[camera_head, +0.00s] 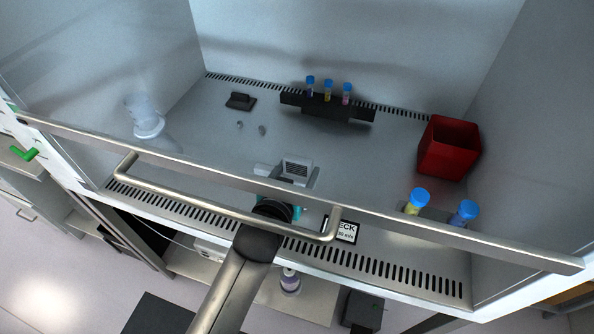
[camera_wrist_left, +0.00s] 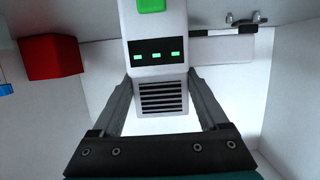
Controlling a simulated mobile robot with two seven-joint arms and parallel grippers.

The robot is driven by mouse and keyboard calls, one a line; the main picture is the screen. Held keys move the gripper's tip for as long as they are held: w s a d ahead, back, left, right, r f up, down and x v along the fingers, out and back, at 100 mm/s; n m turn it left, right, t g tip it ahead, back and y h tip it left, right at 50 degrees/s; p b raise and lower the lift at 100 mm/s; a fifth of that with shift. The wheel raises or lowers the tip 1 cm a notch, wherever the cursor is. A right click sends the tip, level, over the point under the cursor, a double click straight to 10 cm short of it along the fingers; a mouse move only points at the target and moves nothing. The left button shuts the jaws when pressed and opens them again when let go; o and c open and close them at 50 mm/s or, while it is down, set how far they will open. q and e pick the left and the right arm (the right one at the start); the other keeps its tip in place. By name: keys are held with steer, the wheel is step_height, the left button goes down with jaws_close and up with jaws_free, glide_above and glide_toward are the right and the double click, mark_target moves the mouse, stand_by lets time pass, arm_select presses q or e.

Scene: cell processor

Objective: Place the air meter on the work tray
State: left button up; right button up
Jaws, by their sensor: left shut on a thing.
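The air meter (camera_head: 297,168) is a white box with a dark-slatted grille, inside the cabinet above the grey work tray (camera_head: 215,158). In the left wrist view the air meter (camera_wrist_left: 158,72) shows a dark panel with green marks and a green part at the top. My left gripper (camera_head: 286,177) reaches in under the glass front. Its fingers (camera_wrist_left: 160,90) are shut on the sides of the air meter. I cannot tell whether the meter's underside touches the tray. My right gripper is not in view.
A black rack (camera_head: 326,107) with several blue-capped tubes stands at the back. A red bin (camera_head: 448,147) is at the right, with two blue-capped bottles (camera_head: 416,201) in front. A clear flask (camera_head: 148,122) stands left. A metal handle (camera_head: 215,210) crosses the front. The middle left is mostly free.

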arm_select(q)
steer(key=o, duration=1.3)
steer(key=shift+f, duration=0.1)
steer(key=shift+o, duration=0.2)
steer(key=shift+r, duration=0.25)
steer(key=p+v, duration=0.1)
steer(key=v, duration=1.1)
steer(key=shift+f, duration=0.15)
